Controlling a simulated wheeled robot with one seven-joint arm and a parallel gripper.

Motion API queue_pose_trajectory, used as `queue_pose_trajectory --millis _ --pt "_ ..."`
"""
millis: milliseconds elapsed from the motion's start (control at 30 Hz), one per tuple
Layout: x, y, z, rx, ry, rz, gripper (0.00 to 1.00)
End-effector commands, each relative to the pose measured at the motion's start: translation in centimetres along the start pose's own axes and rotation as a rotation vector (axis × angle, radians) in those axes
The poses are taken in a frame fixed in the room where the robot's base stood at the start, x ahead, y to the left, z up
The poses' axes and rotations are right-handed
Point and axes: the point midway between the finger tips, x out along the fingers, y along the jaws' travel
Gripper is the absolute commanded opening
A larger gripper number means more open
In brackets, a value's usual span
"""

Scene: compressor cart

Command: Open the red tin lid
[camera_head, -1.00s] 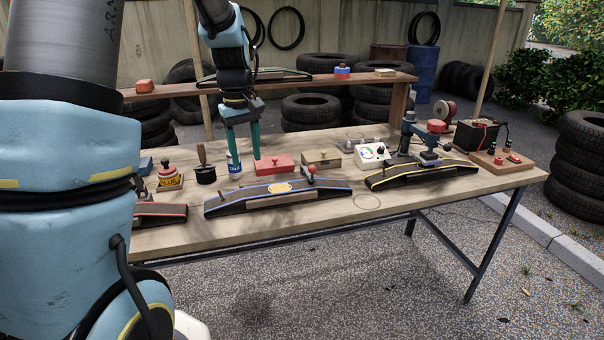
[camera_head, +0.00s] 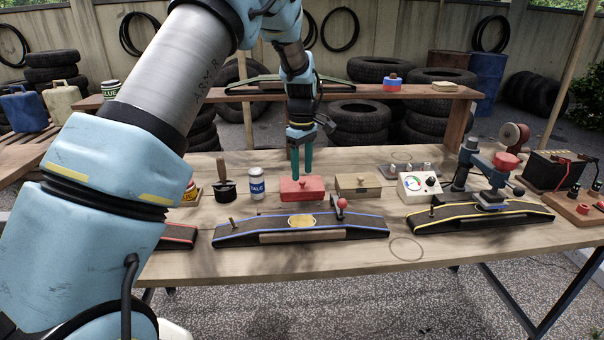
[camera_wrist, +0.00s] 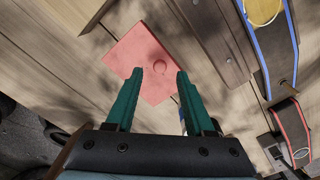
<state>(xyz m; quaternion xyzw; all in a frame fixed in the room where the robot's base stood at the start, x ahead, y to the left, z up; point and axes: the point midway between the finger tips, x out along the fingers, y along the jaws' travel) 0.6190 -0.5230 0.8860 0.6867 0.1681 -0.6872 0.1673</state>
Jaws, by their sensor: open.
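The red tin (camera_head: 302,190) stands on the bench behind the blue-edged tyre strip, and its lid is on. I cannot tell exactly how high the tips are above the lid.
A blue-and-white can (camera_head: 257,187) stands just left of the tin, and a tan box (camera_head: 358,186) just right. A strip with blue edging (camera_head: 240,232) lies in front. A white gauge box (camera_head: 418,187) stands farther right. The bench's front edge is mostly clear.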

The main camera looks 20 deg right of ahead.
Motion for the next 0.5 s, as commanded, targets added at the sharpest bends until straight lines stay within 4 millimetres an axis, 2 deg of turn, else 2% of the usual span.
queue_pose_trajectory --millis 200,500 --pt "2.2 0.0 0.0 0.0 0.0 0.0 0.53" --pt "2.6 0.0 0.0 0.0 0.0 0.001 0.53"
